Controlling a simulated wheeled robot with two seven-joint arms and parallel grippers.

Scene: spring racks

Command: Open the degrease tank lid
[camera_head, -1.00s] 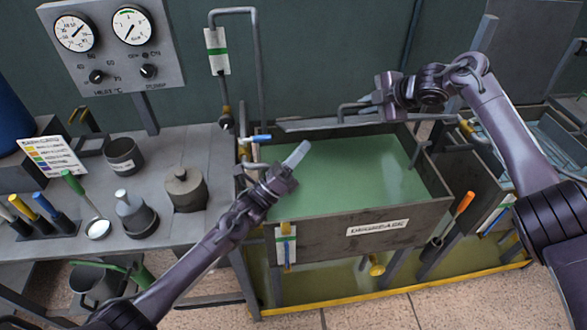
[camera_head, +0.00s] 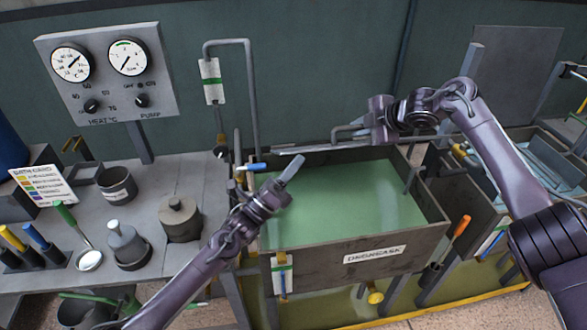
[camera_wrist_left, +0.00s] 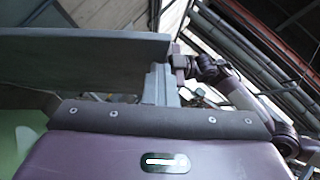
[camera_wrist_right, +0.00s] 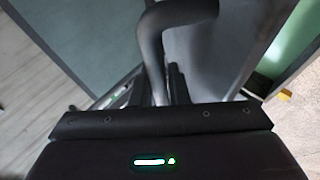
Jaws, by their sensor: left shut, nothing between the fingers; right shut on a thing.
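The degrease tank (camera_head: 340,268) is open at the top and shows green liquid. Its lid (camera_head: 300,149) is a thin grey plate seen almost edge-on along the tank's back rim, raised clear of the opening. My right gripper (camera_head: 360,130) is at the back of the tank, shut on the lid handle (camera_head: 338,133). In the right wrist view a curved grey bar (camera_wrist_right: 152,50) rises from between its fingers. My left gripper (camera_head: 292,170) is shut and empty above the liquid at the tank's left side. Its fingers also show in the left wrist view (camera_wrist_left: 157,85).
A grey pipe (camera_head: 250,90) and a blue-handled valve (camera_head: 251,167) stand close to the left gripper. Pots and tools fill the left bench (camera_head: 60,248). An orange-handled tool (camera_head: 462,227) hangs at the tank's right. Another tank (camera_head: 550,160) stands further right.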

